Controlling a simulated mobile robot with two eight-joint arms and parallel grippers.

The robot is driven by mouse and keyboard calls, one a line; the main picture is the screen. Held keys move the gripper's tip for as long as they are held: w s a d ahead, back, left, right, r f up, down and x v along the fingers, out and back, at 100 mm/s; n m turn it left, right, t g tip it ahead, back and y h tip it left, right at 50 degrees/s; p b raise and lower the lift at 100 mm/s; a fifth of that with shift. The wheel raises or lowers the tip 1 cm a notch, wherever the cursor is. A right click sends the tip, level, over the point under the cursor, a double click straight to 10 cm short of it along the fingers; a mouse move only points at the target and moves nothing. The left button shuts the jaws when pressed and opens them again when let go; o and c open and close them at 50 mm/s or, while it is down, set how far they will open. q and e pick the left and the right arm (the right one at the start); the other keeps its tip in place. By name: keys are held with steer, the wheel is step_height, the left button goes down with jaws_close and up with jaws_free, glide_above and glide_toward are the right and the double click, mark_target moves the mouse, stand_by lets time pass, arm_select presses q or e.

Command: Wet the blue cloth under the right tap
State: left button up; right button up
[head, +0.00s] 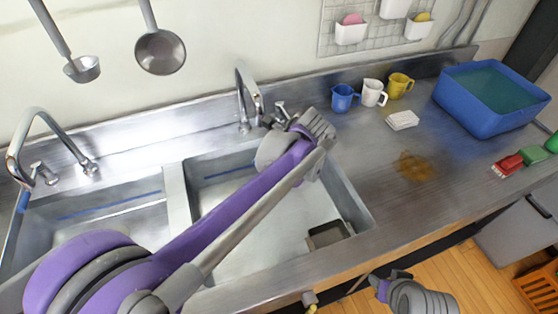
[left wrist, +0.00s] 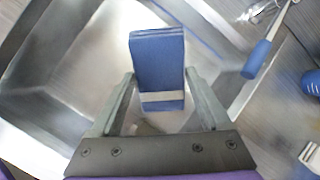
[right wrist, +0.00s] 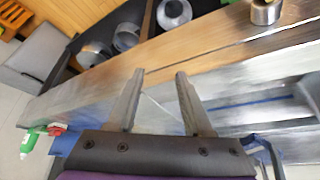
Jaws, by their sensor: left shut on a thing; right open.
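The blue cloth (left wrist: 158,65), folded with a pale band, is between the fingers of my left gripper (head: 316,130), which is shut on it. In the head view the gripper hides the cloth above the right part of the sink. The right tap (head: 245,90) arches at the back, just left of this gripper; its spout end is hidden there. A blue-ended metal piece (left wrist: 258,57), possibly the tap, is apart from the cloth in the left wrist view. No water stream is visible. My right gripper (right wrist: 158,88) is open and empty near the counter's front edge.
The left tap (head: 38,130) stands over the left basin (head: 110,215). Several cups (head: 372,92), a white block (head: 402,120), a brown stain (head: 414,166), a blue tub (head: 490,100) with water and a red brush (head: 508,165) are on the counter at right.

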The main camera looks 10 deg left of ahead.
steer(key=shift+o, duration=0.6)
steer(key=w+a+r+n+t, duration=0.15)
steer(key=w+r+t, duration=0.25)
steer(key=w, duration=0.9)
steer(key=w+a+r+t, duration=0.3)
steer(key=w+r+t, duration=0.15)
steer(key=w, duration=0.75)
steer(key=n+t+y, duration=0.1)
steer(key=n+y, duration=0.7)
steer(key=y, duration=0.2)
glide_toward(292, 121)
steer(key=x, duration=1)
steer(key=shift+f, duration=0.4)
jaws_close()
